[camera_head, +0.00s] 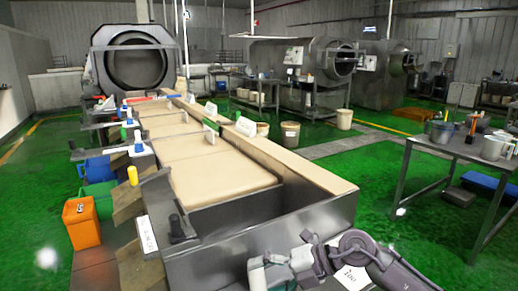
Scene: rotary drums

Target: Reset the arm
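One of my arms (355,245), grey with a pinkish tint, comes in at the bottom right. It bends at a rounded joint and reaches left to a cluster of smaller joints (300,262) at the bottom edge, in front of the near end of the long metal conveyor trough. No fingertips can be made out on it; its far end is cut off by the bottom edge. My other arm and its gripper are not in view. I see nothing held.
The long trough (220,180) with beige sections runs away to a large drum (135,64). Orange (81,222), green and blue bins stand along its left. A metal table (465,150) with mugs stands at right. Green floor (385,190) lies clear between.

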